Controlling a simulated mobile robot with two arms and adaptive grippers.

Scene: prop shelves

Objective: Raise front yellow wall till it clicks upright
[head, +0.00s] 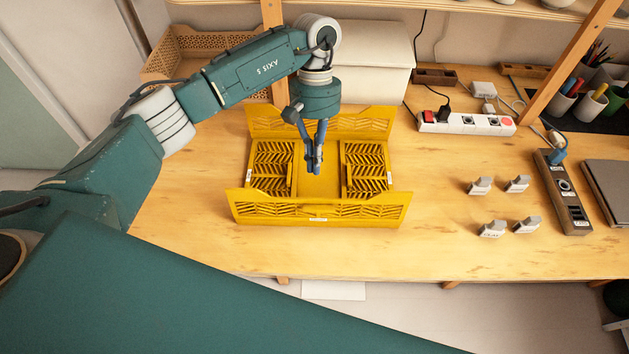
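The yellow folding crate (320,185) sits on the wooden table. Its front yellow wall (320,209) appears to stand about upright along the near edge, with a small white label low on it. I cannot tell whether it is latched. The back wall (320,124) also stands up. The left side panel (271,168) and right side panel (366,169) lie folded inward on the base. My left gripper (314,168) points down over the middle of the crate, behind the front wall. Its fingers are together with nothing visible between them. My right gripper is not in view.
A white power strip (466,123) and several grey plugs (492,229) lie to the right. A dark socket strip (563,192) is farther right. A white box (366,65) and a tan basket (190,48) stand behind.

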